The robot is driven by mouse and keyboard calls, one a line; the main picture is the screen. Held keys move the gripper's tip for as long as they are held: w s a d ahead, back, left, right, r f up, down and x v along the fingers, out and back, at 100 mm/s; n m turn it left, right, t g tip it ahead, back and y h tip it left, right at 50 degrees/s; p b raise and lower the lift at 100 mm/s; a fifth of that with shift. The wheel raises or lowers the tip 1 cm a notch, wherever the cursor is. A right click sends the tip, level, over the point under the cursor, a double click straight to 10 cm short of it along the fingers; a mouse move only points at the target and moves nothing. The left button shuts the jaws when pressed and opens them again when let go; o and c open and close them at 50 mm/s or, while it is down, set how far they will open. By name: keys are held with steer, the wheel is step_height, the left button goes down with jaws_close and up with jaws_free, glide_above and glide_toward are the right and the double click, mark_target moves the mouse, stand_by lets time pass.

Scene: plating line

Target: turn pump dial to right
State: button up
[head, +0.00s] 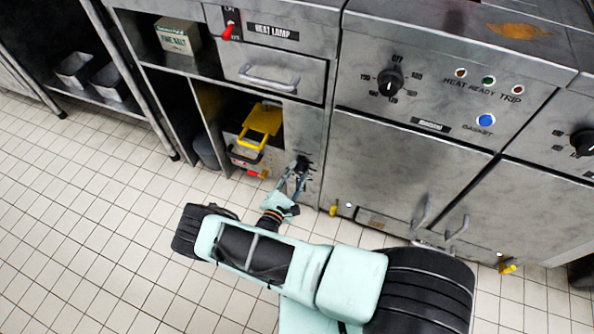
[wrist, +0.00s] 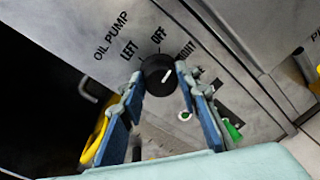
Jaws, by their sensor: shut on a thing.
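The pump dial (wrist: 158,76) is a round black knob with a white pointer line, on a grey metal panel below the words OIL PUMP. LEFT, OFF and a partly covered RIGHT label stand around it. The white line slants to the upper right, toward the RIGHT label. My gripper (wrist: 159,82) has its two blue-padded fingers on either side of the dial and is shut on it. In the head view, my gripper (head: 297,176) reaches the dial (head: 303,161) low on the panel, and the fingers partly hide it.
A green part (wrist: 232,131) and a small round light (wrist: 184,116) are right of the dial. Another dial (head: 390,82) is on the cabinet at right. Tiled floor at left is clear.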

steer(key=shift+w+d+m+p, duration=0.1)
steer(key=shift+m+p, duration=0.6)
steer(key=shift+m, duration=1)
steer(key=o, duration=1.2)
steer(key=shift+c, duration=0.2)
steer(key=v, duration=0.7)
steer(key=shift+s, duration=0.3)
steer(key=shift+r, duration=0.15)
